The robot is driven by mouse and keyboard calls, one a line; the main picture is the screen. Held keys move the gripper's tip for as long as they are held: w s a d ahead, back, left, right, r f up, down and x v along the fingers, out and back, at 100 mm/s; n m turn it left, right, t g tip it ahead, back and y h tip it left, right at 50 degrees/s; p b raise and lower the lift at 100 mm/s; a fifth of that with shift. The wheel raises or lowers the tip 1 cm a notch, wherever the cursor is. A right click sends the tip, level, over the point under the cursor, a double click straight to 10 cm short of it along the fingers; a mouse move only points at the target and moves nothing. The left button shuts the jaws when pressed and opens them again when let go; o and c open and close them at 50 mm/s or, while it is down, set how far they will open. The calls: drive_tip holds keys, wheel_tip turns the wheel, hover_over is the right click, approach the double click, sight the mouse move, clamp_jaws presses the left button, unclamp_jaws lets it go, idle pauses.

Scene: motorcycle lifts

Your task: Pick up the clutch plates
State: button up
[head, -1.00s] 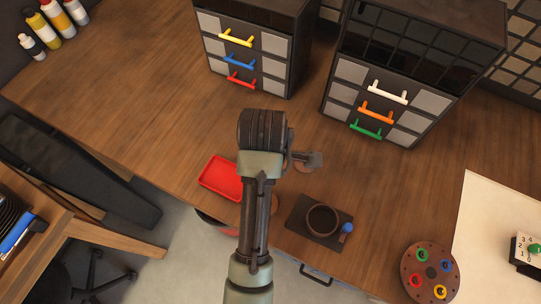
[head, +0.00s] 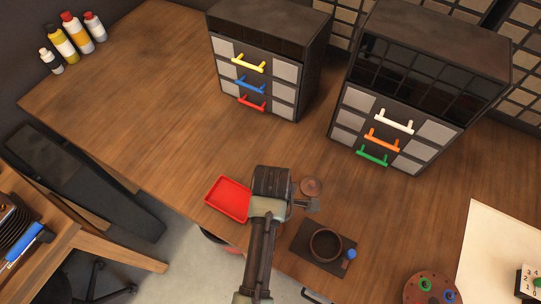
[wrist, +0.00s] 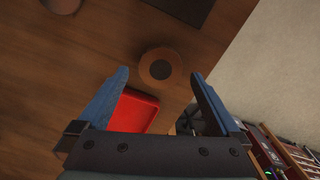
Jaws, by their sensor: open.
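A flat round brown disc with a dark centre (wrist: 160,68) lies on the wooden bench between my open fingers in the wrist view, near the bench's front edge; it looks like the clutch plates. My arm hides it in the head view. My gripper (wrist: 160,74) is open and empty above it, with one blue finger on each side. In the head view my gripper (head: 306,205) hangs over the bench between the red tray and the dark mat. A second brown round piece (head: 311,187) lies just behind it, and shows at the wrist view's top left (wrist: 62,4).
A red tray (head: 228,200) lies left of my gripper, a dark mat (head: 310,259) with a round dish right of it. Two drawer cabinets (head: 275,50) (head: 425,65) stand behind. Bottles (head: 75,40) stand at the far left. The bench middle is clear.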

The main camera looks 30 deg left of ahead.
drive_tip(key=shift+f, duration=1.7)
drive_tip(key=shift+r, duration=0.1)
clamp_jaws()
